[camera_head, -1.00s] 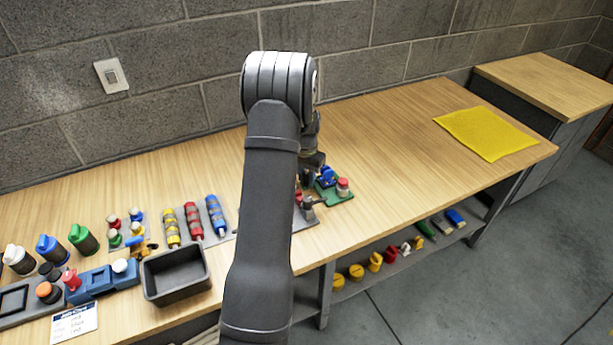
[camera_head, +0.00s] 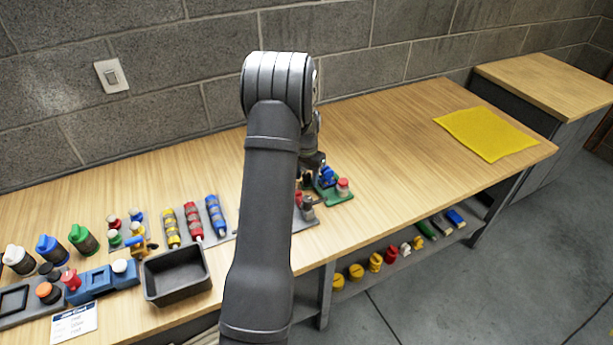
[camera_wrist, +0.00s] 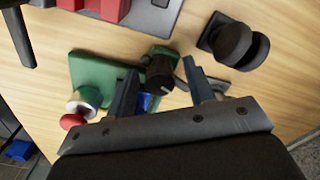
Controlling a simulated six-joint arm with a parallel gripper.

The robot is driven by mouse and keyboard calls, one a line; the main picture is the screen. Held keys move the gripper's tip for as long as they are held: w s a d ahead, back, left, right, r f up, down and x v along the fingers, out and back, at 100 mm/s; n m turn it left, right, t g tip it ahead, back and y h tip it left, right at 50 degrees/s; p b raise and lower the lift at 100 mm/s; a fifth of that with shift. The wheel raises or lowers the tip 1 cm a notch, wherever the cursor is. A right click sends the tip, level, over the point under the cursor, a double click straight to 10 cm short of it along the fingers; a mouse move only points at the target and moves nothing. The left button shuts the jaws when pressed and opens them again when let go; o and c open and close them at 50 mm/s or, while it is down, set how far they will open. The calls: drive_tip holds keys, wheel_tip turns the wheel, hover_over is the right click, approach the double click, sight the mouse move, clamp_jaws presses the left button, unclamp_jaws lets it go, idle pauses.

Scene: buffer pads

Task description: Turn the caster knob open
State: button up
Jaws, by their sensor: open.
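A green base plate (camera_head: 336,198) on the bench carries a blue part (camera_head: 327,176) and a red-and-white knob (camera_head: 343,184). In the wrist view the plate (camera_wrist: 92,72) also carries a dark round knob (camera_wrist: 160,74) with a small pale mark, which looks like the caster knob. My gripper (camera_wrist: 159,66) is open, its two fingers on either side of the dark knob in the picture. Contact with it cannot be told. The blue part is mostly hidden behind the left finger there. In the head view my arm hides most of the gripper.
Black twin wheels (camera_wrist: 235,45) stand close by the right finger. A red part on a grey plate (camera_wrist: 155,15) lies beyond. A dark bin (camera_head: 177,276) and several coloured bottles and cylinders fill the bench's left. The right is clear up to a yellow cloth (camera_head: 487,133).

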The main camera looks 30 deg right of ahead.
wheel_tip(320, 180, up, 18)
drive_tip(key=shift+f, duration=0.25)
drive_tip(key=shift+f, duration=0.15)
drive_tip(key=c, duration=0.6)
drive_tip(key=shift+w+d+f+m, duration=0.15)
drive_tip(key=shift+f+m, duration=0.2)
drive_tip(key=shift+m, duration=0.15)
drive_tip(key=c, duration=0.4)
drive_tip(key=d+f+m+h, duration=0.1)
drive_tip(key=f+m, duration=0.1)
drive_tip(key=w+f+m+g+h, duration=0.1)
drive_tip(key=f+m, duration=0.1)
drive_tip(key=m, duration=0.1)
drive_tip(key=w+d+f+m+h, duration=0.1)
drive_tip(key=f+m, duration=0.1)
drive_tip(key=m, duration=0.1)
drive_tip(key=shift+w+d, duration=0.25)
drive_tip(key=shift+d, duration=0.1)
clamp_jaws()
drive_tip(key=shift+m+h, duration=0.3)
drive_tip(key=shift+m, duration=0.6)
drive_tip(key=x, duration=1.1)
drive_tip(key=shift+w+f, duration=0.1)
drive_tip(key=shift+f, duration=0.1)
drive_tip(key=a, duration=0.1)
drive_tip(key=w+a, duration=0.1)
drive_tip(key=shift+a+r, duration=0.15)
drive_tip(key=shift+a, duration=0.2)
drive_tip(key=shift+w+a, duration=0.2)
drive_tip(key=shift+a, duration=0.3)
